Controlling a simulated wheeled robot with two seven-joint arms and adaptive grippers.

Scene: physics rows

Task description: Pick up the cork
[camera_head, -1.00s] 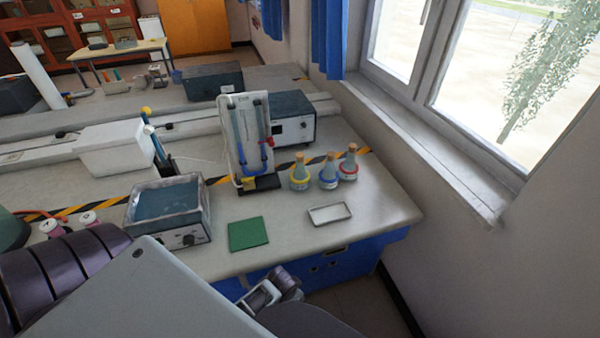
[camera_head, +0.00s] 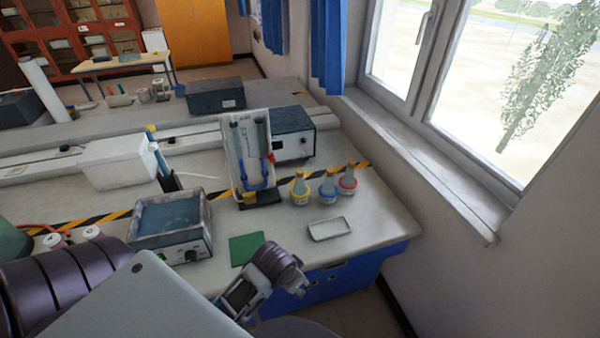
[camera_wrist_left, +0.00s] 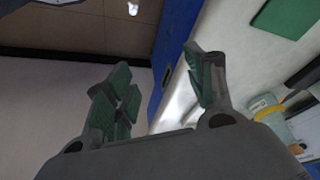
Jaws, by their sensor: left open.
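Three conical flasks stand on the bench, with yellow (camera_head: 300,193), blue (camera_head: 328,189) and red (camera_head: 347,183) rings. Each has a small tan top that looks like a cork, such as the one on the yellow-ringed flask (camera_head: 299,173); I cannot tell which is meant. My left gripper (camera_head: 238,295) is open and empty at the bench's front edge, in front of the green mat and apart from the flasks. In the left wrist view, its green-padded fingers (camera_wrist_left: 158,82) are spread, and a flask (camera_wrist_left: 268,108) shows at the right. My right gripper is not in view.
A green mat (camera_head: 247,249) and a shallow white tray (camera_head: 330,229) lie near the front edge. A dark-topped box (camera_head: 170,224) stands left, and an upright tube stand (camera_head: 249,155) behind the mat. A window and wall bound the right.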

